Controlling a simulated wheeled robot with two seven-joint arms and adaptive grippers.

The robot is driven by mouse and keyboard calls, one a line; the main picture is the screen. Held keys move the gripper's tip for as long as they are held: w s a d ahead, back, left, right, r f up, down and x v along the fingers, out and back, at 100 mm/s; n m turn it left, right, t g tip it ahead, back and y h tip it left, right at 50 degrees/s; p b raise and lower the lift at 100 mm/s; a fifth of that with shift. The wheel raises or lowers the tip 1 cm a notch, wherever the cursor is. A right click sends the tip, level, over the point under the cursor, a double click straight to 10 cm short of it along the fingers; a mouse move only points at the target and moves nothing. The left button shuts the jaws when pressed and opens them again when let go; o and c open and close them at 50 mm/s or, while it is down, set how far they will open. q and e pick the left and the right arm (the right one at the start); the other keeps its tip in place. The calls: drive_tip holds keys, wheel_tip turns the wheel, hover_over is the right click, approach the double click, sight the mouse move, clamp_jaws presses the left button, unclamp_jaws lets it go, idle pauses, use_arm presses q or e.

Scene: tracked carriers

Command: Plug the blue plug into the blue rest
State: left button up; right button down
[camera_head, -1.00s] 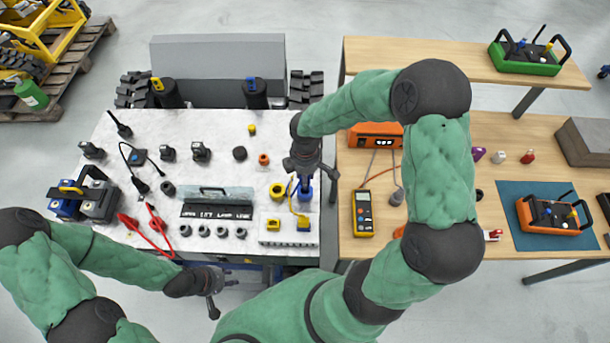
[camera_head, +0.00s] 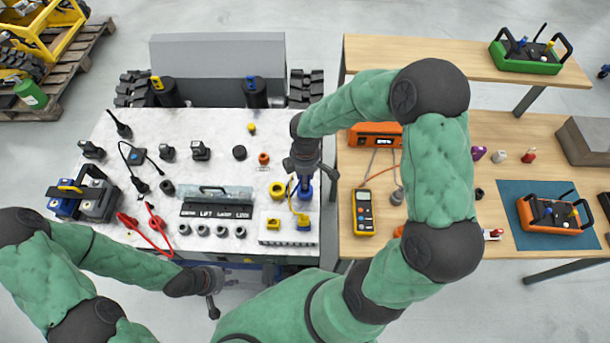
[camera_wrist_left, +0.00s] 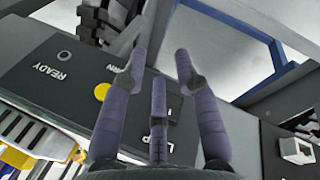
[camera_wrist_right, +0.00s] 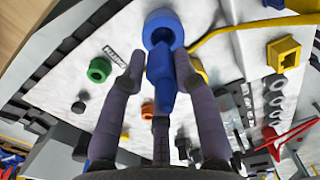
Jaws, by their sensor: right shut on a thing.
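My right gripper (camera_head: 303,165) points down over the right part of the white worktop. Its fingers are shut around a blue plug (camera_wrist_right: 162,80), which shows between them in the right wrist view. The blue rest (camera_wrist_right: 163,26) is a round ring at the plug's far end; the plug's tip overlaps its opening. I cannot tell how deep the tip sits. In the head view the rest (camera_head: 305,193) is partly covered by the gripper. My left gripper (camera_head: 217,287) is empty at the worktop's front edge, fingers apart (camera_wrist_left: 160,70).
A yellow ring (camera_head: 277,190) stands just left of the blue rest. A multimeter (camera_head: 363,212) lies on the wooden table at right.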

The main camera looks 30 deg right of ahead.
drive_tip(key=shift+f+b, duration=1.45)
drive_tip(key=shift+f, duration=0.55)
drive_tip(key=c, duration=0.9)
unclamp_jaws()
drive_tip(key=shift+o, duration=0.2)
wheel_tip(320, 180, up, 12)
drive_tip(key=shift+r, duration=0.1)
